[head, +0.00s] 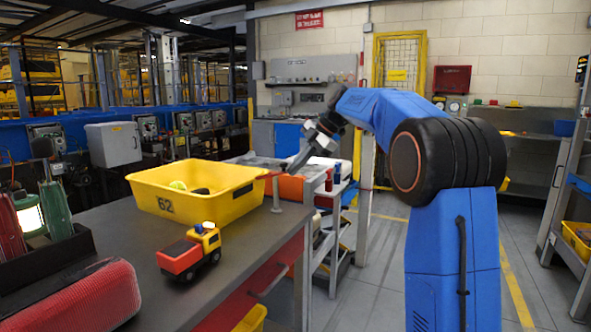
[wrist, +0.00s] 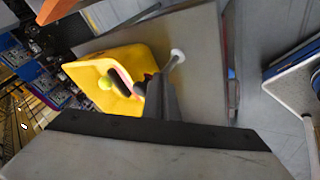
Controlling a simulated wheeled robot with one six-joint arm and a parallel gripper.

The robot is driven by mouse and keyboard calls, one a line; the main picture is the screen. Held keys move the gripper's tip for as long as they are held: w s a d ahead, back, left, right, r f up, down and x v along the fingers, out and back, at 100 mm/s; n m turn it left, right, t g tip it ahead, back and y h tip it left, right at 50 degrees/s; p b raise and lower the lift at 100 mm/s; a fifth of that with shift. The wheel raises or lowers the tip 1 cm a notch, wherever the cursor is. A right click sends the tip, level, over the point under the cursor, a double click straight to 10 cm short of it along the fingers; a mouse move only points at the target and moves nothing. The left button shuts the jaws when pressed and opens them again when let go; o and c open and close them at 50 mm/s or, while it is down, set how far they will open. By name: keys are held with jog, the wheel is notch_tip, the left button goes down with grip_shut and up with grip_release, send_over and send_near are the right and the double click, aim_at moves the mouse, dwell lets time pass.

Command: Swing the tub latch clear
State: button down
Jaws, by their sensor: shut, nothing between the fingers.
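A yellow tub (head: 198,205) marked 62 sits on the grey worktable, with a yellow-green ball (head: 178,185) and a dark item inside. The tub also shows in the wrist view (wrist: 88,68). A short grey post (head: 277,193) with a wide foot stands on the table beside the tub's right end; its pale round end shows in the wrist view (wrist: 178,54). I cannot make out a separate latch arm. My gripper (head: 291,170) is shut and empty, pointing down just above and right of the post. In the wrist view its dark fingers (wrist: 152,84) overlap the tub's edge.
A red and yellow toy truck (head: 190,252) stands in front of the tub. A red ribbed case (head: 75,300) and a lamp (head: 32,217) are at the left. A tool cart (head: 330,225) stands behind the table's right edge. Some table beyond the truck is bare.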

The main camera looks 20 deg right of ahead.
jog(key=shift+w+n+g, duration=0.4)
jog(key=shift+w+n, duration=0.3)
jog(key=shift+w, duration=0.5)
jog(key=shift+w, duration=0.15)
